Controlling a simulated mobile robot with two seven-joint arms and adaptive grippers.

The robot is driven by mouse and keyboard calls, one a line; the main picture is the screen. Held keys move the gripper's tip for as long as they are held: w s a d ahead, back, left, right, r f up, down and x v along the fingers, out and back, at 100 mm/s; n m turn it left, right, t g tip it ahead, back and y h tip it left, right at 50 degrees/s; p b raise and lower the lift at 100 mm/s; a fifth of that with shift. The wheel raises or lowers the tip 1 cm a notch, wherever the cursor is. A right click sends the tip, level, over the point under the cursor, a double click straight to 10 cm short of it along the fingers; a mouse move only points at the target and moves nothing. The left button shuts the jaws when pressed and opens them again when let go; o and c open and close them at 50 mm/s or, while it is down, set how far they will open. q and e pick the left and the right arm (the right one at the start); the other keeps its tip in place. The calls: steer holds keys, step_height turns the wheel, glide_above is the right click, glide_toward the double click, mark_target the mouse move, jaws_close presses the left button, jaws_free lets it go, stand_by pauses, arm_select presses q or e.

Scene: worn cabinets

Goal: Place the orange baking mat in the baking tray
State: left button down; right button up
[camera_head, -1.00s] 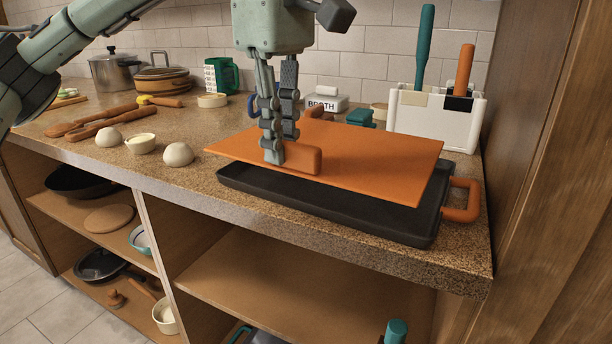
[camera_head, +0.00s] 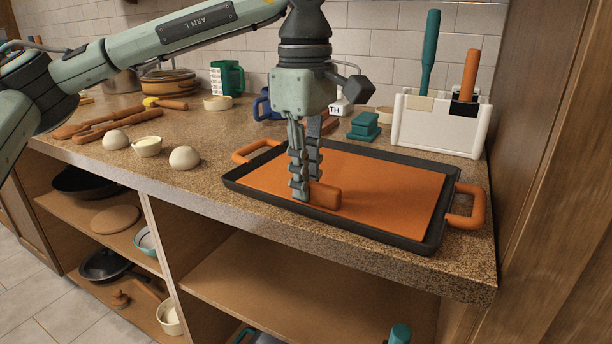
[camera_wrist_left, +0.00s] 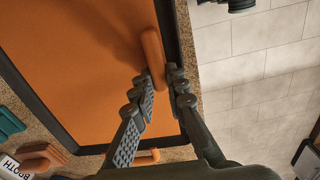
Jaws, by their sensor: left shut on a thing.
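The orange baking mat (camera_head: 385,190) lies flat inside the dark baking tray (camera_head: 437,232), within its rim. The tray has orange handles at its left and right ends and rests on the counter. My left gripper (camera_head: 306,198) points down at the tray's front side and is shut on the mat's raised orange grip (camera_head: 325,196). In the left wrist view the fingers (camera_wrist_left: 163,90) stand on both sides of this grip (camera_wrist_left: 153,58), and the mat (camera_wrist_left: 80,60) fills the tray. My right gripper is not in view.
A white utensil holder (camera_head: 435,125) stands behind the tray, with a teal box (camera_head: 364,125) left of it. A wooden cabinet side (camera_head: 550,150) closes off the right.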

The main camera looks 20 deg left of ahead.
arm_select(q)
steer(key=c, duration=1.9)
jaws_free()
steer(key=shift+o, duration=0.5)
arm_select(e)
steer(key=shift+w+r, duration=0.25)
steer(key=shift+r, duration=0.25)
arm_select(q)
steer(key=shift+r, duration=0.2)
step_height(320, 180, up, 12)
steer(key=p, duration=0.1)
steer(key=shift+p, duration=0.3)
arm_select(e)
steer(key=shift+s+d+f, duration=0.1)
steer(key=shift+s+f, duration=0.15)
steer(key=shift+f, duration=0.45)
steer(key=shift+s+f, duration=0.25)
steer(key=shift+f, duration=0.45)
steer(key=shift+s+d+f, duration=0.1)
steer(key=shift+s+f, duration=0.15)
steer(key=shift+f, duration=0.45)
arm_select(q)
steer(key=shift+f, duration=0.1)
